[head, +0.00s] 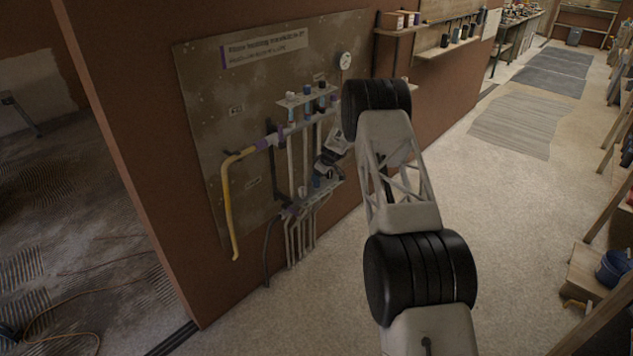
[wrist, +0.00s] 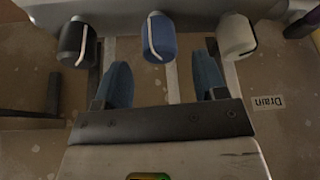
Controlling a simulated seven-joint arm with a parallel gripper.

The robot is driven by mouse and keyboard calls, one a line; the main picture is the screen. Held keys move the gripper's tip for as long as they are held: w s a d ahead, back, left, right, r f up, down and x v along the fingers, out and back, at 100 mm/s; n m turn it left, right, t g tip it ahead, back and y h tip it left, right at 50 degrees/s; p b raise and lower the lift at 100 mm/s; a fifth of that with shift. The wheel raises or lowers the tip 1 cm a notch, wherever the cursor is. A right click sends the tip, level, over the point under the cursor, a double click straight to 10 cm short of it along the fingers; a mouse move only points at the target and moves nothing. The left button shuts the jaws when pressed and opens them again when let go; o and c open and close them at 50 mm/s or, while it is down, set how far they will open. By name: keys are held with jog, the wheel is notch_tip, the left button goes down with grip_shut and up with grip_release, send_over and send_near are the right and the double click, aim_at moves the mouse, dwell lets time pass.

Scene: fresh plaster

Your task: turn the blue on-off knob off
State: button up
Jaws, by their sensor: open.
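The blue knob (wrist: 161,38) is a rounded cylinder with a pale line along it, in the top middle of the wrist view. In the head view, a small blue knob (head: 316,183) shows on the lower row of the wall panel. My gripper (wrist: 163,68) is open, with its two blue fingers apart and nothing between them. The fingertips lie just below the blue knob in the wrist picture, one to each side; I cannot tell whether they touch it. In the head view my gripper (head: 325,160) is small and dark, close to the lower row.
A black knob (wrist: 77,40) and a white knob (wrist: 236,36) flank the blue one closely. A "Drain" label (wrist: 266,103) shows upside down. On the panel (head: 205,115) are an upper knob row (head: 307,96), a gauge (head: 344,60) and a yellow pipe (head: 228,195).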

jog(key=shift+x, duration=2)
jog(key=c, duration=0.9)
jog(key=shift+m, duration=0.5)
jog(key=m+h, duration=0.1)
jog(key=m, duration=0.1)
jog(key=m+t+h, duration=0.1)
jog(key=m, duration=0.2)
jog(key=shift+t, duration=0.3)
jog(key=shift+m+t+h, duration=0.15)
jog(key=shift+m+h, duration=0.35)
jog(key=shift+m, duration=0.95)
jog(key=shift+m+t+h, duration=0.15)
jog(key=shift+m+h, duration=0.35)
jog(key=shift+m, duration=0.95)
